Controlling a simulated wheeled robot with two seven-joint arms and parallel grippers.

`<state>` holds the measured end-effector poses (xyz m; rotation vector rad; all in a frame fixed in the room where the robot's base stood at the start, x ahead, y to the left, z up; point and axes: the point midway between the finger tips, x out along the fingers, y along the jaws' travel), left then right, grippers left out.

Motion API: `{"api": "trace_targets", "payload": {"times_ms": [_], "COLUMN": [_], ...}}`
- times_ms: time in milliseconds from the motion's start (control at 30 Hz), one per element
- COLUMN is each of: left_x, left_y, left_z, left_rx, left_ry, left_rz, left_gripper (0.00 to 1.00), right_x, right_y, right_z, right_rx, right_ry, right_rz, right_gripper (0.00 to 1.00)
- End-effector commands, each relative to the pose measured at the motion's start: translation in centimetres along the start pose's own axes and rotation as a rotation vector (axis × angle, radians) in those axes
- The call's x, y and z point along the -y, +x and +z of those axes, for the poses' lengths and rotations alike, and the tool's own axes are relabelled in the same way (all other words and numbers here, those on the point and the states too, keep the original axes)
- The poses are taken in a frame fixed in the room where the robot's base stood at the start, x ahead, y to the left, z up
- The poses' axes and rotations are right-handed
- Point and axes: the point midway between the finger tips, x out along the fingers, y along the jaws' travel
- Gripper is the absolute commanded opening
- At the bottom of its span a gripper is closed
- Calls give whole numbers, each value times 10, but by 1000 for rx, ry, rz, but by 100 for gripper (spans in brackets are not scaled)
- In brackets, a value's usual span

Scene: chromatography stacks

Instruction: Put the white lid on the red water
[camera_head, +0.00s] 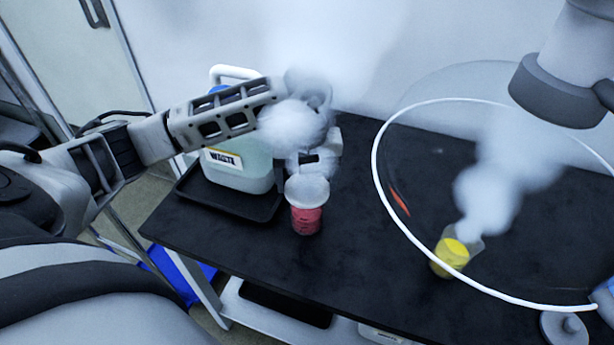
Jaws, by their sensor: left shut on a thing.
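A clear beaker of red water (306,219) stands on the black table, left of the middle. The white lid (307,188) shows as a pale round disc at the top of the beaker. My left gripper (309,168) points down right above it and is shut on the lid. White vapour blurs the wrist and part of the fingers. I cannot tell whether the lid rests fully on the rim.
A waste jug (236,172) stands on a black tray (226,203) left of the beaker. A beaker of yellow liquid (451,254) gives off white vapour at the right, behind a large clear shape with a white ring rim (377,181). The black table (345,255) is clear between the beakers.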

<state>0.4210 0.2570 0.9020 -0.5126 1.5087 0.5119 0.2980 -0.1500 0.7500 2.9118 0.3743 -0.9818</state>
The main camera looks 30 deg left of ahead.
Motion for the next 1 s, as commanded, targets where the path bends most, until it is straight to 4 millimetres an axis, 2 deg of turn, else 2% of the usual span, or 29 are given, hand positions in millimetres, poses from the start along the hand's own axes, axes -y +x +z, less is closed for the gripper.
{"api": "trace_targets", "payload": {"times_ms": [200, 1000], "left_x": [0, 0], "left_y": [9, 18], "left_z": [0, 0], "left_rx": [0, 0], "left_ry": [-1, -1], "left_rz": [0, 1], "left_gripper": [57, 57], "right_x": [0, 0], "right_y": [4, 6], "right_z": [5, 7], "right_rx": [0, -8], "right_ry": [0, -1], "right_rz": [0, -1], "right_gripper": [100, 100]}}
